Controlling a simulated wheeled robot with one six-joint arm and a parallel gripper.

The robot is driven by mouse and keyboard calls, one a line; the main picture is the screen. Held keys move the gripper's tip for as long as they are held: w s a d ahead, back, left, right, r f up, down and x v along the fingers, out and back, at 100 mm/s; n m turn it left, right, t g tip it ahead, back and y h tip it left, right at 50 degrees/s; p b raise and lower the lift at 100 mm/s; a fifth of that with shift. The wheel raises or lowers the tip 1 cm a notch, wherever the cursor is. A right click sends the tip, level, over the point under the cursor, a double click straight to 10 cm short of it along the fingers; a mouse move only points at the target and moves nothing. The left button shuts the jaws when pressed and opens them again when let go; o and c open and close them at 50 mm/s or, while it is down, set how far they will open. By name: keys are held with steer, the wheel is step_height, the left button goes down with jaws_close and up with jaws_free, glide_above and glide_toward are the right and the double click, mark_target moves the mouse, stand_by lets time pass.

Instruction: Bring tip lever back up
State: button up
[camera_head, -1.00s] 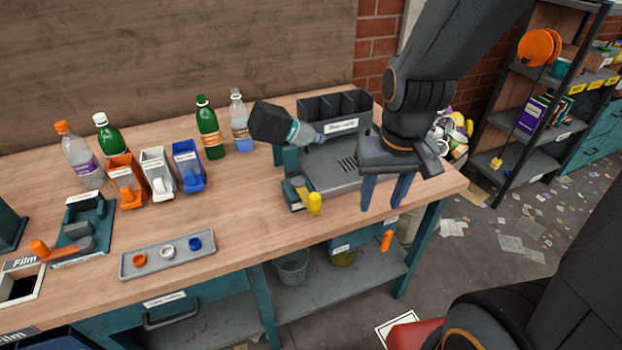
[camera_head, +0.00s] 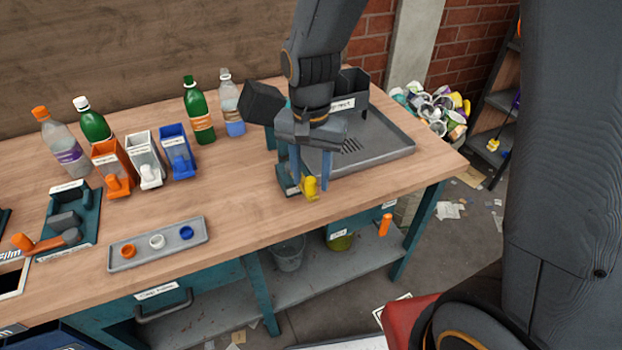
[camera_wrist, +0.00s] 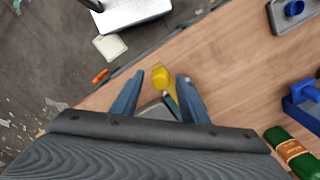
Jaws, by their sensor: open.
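The tip lever, with a yellow handle (camera_head: 311,188), is at the front left corner of the grey tray station (camera_head: 385,150), near the table's front edge. The handle hangs low toward the front. My gripper (camera_head: 309,179) points down over it, open, with one blue finger on each side. In the wrist view the yellow handle (camera_wrist: 160,76) shows between the open fingertips (camera_wrist: 160,82); I cannot tell whether they touch it. A dark tilted box (camera_head: 262,102) stands behind my gripper. My wrist hides part of the station and most of the lever's base.
Several bottles (camera_head: 199,112) stand at the back. Orange, white and blue bins (camera_head: 178,150) stand left of my gripper. A small grey tray with coloured rings (camera_head: 125,262) lies front left. An orange handle (camera_head: 384,224) sticks out below the table edge. Wood between is clear.

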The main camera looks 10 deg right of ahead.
steer(key=shift+f, duration=0.95)
jaws_close()
